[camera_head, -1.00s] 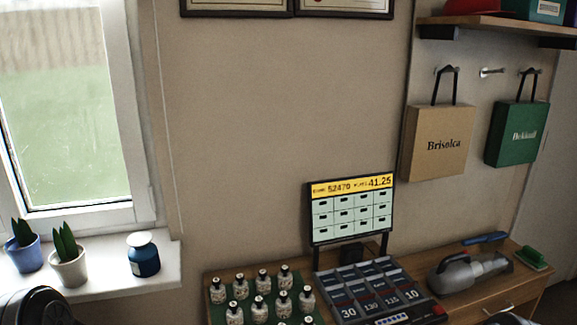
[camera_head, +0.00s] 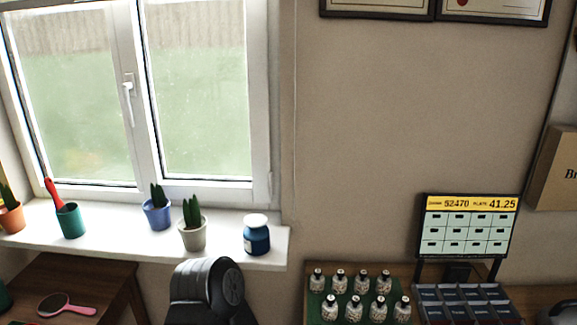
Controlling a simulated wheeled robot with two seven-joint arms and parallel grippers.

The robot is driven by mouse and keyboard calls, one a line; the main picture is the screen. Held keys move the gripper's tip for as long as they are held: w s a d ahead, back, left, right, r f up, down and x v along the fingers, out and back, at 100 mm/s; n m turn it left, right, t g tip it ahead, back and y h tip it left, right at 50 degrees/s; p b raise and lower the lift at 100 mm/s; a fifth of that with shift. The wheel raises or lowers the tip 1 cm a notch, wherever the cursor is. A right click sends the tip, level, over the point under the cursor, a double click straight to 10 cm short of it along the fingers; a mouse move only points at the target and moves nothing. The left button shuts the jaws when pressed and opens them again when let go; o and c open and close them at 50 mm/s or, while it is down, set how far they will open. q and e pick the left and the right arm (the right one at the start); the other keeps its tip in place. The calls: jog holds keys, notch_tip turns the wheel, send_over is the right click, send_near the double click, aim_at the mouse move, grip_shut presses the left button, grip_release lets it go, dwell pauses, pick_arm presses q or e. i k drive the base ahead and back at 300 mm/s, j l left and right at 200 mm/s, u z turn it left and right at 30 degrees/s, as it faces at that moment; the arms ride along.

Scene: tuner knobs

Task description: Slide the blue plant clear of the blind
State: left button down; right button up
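The blue plant is a green plant in a blue pot (camera_head: 157,214), standing upright on the white windowsill (camera_head: 130,248) in front of the window frame. A white-potted plant (camera_head: 193,232) stands just to its right and a little nearer. No lowered blind shows across the glass; a thin cord (camera_head: 294,120) hangs on the wall right of the window. A dark arm link of mine shows at the bottom, below the sill. Neither gripper is in view.
On the sill are a blue jar with a white lid (camera_head: 257,236), a teal pot with a red-handled tool (camera_head: 70,219) and an orange-potted plant (camera_head: 11,216). A brown table (camera_head: 75,275) holds a pink hand mirror (camera_head: 66,305). Several small bottles (camera_head: 361,290) stand at right.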

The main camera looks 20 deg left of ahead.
aim_at(156, 206)
jog(key=u, duration=0.4)
jog(key=l+u, duration=0.1)
jog(key=u, duration=0.3)
jog(key=k+u, duration=0.1)
jog(key=u, duration=0.7)
jog(key=z, duration=1.5)
jog(key=i+j, duration=0.1)
jog(key=j, duration=0.6)
jog(key=i+j, duration=0.1)
jog(key=j, duration=0.55)
jog(key=j+z, duration=0.1)
jog(key=j, duration=0.6)
jog(key=i, duration=0.05)
